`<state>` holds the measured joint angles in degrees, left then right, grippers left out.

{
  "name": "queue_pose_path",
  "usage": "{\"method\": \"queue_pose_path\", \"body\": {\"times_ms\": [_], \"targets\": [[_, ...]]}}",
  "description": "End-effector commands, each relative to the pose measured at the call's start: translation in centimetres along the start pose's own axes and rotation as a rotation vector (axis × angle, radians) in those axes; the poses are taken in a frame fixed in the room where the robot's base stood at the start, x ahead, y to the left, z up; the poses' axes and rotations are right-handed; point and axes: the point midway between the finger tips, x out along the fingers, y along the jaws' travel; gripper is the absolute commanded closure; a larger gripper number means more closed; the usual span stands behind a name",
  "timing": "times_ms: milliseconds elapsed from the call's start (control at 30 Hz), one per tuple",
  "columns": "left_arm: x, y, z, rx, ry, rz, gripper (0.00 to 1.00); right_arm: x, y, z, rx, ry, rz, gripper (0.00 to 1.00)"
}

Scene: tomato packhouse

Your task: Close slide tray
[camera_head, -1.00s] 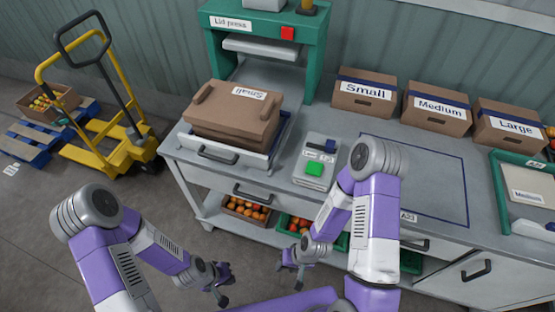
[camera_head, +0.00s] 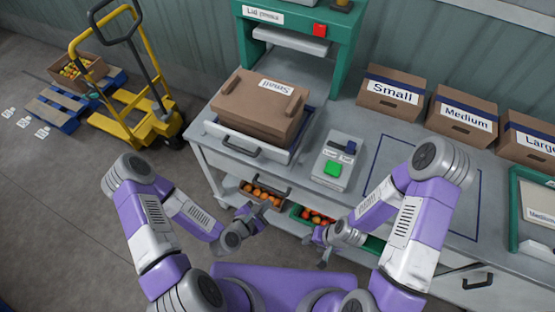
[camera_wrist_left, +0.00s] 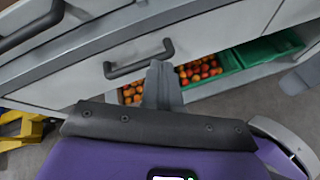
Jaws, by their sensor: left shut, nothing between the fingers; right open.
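The slide tray (camera_head: 214,130) is a pale tray with a dark bar handle (camera_head: 240,148), jutting out at the front left of the workbench. A closed brown carton (camera_head: 256,110) labelled Small sits on it. My left gripper (camera_head: 252,216) is shut and empty, in front of the bench and below the tray handle. In the left wrist view its fingers (camera_wrist_left: 161,85) show in front of a drawer handle (camera_wrist_left: 138,60); contact cannot be told. The tray handle (camera_wrist_left: 32,28) appears at upper left there. My right gripper (camera_head: 322,250) is open, low before the bench.
The green lid press (camera_head: 350,45) stands behind the tray. A device with a green button (camera_head: 333,169) is right of it. Small (camera_head: 392,95), Medium and Large cartons line the back. Tomato crates (camera_head: 298,213) sit on the lower shelf. A yellow pallet truck (camera_head: 130,118) stands left.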

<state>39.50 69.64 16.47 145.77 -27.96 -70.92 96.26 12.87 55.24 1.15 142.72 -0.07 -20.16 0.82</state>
Motion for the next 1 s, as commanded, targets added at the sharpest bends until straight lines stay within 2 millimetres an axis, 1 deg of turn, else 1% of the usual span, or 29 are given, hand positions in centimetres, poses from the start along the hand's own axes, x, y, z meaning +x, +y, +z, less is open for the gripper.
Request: {"method": "queue_pose_path", "body": {"times_ms": [33, 100, 200, 300, 467, 700, 1000], "targets": [[-0.6, 1.1, 1.1, -0.121, -0.031, 0.051, 1.00, -0.8, -0.3, 0.0, 0.000, 0.000, 0.000, 0.50], [-1.0, 2.4, 2.1, -0.260, -0.076, 0.110, 1.00, -1.2, -0.4, 0.1, 0.000, 0.000, 0.000, 0.50], [-1.5, 3.6, 2.9, -0.398, -0.126, 0.163, 1.00, -1.5, -0.5, 0.1, 0.000, 0.000, 0.000, 0.50], [-1.7, 4.3, 3.3, -0.468, -0.155, 0.189, 1.00, -1.5, -0.5, 0.1, 0.000, 0.000, 0.000, 0.50], [-0.9, 4.5, 3.2, -0.485, -0.164, 0.196, 1.00, -0.5, -0.1, 0.0, 0.000, 0.000, 0.000, 0.50], [1.4, 4.9, 3.2, -0.480, -0.164, 0.195, 1.00, 2.3, 0.9, -0.1, 0.001, 0.000, 0.000, 0.50], [3.7, 5.5, 3.5, -0.479, -0.163, 0.196, 1.00, 5.7, 2.2, -0.3, 0.000, 0.000, 0.000, 0.50]]}}
